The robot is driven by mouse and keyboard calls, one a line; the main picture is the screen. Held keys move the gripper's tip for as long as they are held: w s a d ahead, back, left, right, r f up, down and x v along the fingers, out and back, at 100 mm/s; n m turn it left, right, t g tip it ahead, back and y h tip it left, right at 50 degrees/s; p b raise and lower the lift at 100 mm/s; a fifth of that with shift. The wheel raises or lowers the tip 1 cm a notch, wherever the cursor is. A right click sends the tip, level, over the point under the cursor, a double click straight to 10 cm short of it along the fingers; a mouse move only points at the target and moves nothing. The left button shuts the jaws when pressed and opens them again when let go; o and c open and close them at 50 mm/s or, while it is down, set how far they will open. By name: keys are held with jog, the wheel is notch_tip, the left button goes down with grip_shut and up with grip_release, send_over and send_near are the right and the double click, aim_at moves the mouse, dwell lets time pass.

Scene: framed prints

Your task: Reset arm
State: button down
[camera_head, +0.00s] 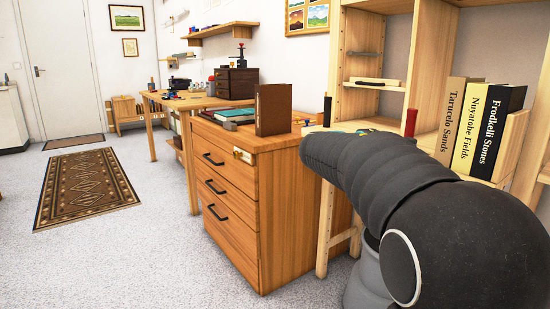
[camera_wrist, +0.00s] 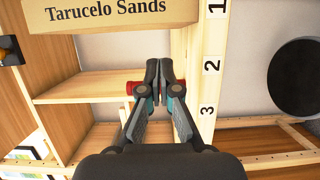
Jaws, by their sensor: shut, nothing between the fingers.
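My gripper (camera_wrist: 159,70) shows in the wrist view with its two fingers together and nothing between them. It points at a wooden shelf unit, near an upright marked 1, 2 and 3 (camera_wrist: 210,66). The spine of the Tarucelo Sands book (camera_wrist: 110,12) is at the top of that view, beyond the fingertips. In the head view my dark arm reaches across the right side, and the gripper is hidden behind it. The Tarucelo Sands book (camera_head: 449,115) stands there with two others, Nuyatobe Fields (camera_head: 469,128) and Frodkelli Stones (camera_head: 497,130).
The wooden shelf unit (camera_head: 337,60) stands close behind my arm. A drawer cabinet (camera_head: 237,215) with a brown upright book (camera_head: 273,110) is left of it. A workbench (camera_head: 180,102) is farther back. The floor around the patterned rug (camera_head: 85,186) is clear.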

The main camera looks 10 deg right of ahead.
jog(key=s+a+f+t+y+p, duration=0.1)
jog(key=s+a+f+y+p, duration=0.2)
jog(key=s+a+f+y, duration=0.2)
jog(key=s+a+f+m+t+y+p, duration=0.1)
jog(key=s+a+f+y+p, duration=0.3)
jog(key=s+a, duration=0.7)
jog(key=s+a+f+t+y+p, duration=0.1)
jog(key=s+a+f+y+p, duration=0.2)
jog(key=s+a+f+y, duration=0.2)
jog(key=s+a+y, duration=0.3)
jog(key=s+a, duration=0.1)
jog(key=s, duration=0.1)
jog(key=shift+s+f+y, duration=0.25)
jog(key=shift+f+y, duration=0.05)
